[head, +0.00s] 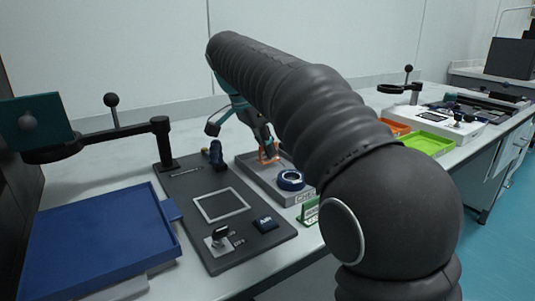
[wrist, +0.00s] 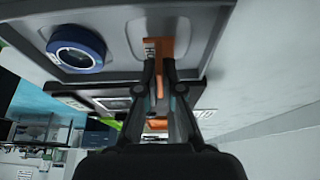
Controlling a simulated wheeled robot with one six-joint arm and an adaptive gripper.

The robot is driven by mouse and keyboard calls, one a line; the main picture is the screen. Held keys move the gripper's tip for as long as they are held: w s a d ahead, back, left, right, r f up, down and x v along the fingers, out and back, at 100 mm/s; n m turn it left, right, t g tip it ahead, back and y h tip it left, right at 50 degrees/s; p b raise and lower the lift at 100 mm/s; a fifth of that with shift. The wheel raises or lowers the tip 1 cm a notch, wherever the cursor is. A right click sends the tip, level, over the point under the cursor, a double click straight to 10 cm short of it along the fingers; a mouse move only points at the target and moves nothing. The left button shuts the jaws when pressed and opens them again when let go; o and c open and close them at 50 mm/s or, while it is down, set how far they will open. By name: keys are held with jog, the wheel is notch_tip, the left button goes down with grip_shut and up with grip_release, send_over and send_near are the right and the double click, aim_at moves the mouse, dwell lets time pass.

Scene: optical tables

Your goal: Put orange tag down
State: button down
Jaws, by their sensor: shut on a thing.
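The orange tag (head: 269,156) is at the left rear of the grey tray (head: 247,168), held in my gripper (head: 266,147). In the wrist view the tag (wrist: 181,47) shows at the tips of the two closed fingers (wrist: 158,70). Whether the tag touches the tray floor, I cannot tell. A blue ring-shaped item (head: 291,180) lies in the same tray, to the right and nearer; it also shows in the wrist view (wrist: 76,47). My arm covers part of the tray's right side.
A dark panel (head: 180,205) with a white square outline, a switch and a blue block lies left of the tray. A blue tray (head: 100,240) is at far left. Orange (head: 395,127) and green (head: 428,144) trays are at right.

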jog(key=shift+f, duration=0.65)
jog(key=shift+f, duration=0.15)
jog(key=c, duration=1.3)
grip_release()
jog(key=p+v, duration=0.3)
jog(key=v, duration=0.9)
jog(key=shift+a, duration=0.1)
jog(key=shift+s, duration=0.1)
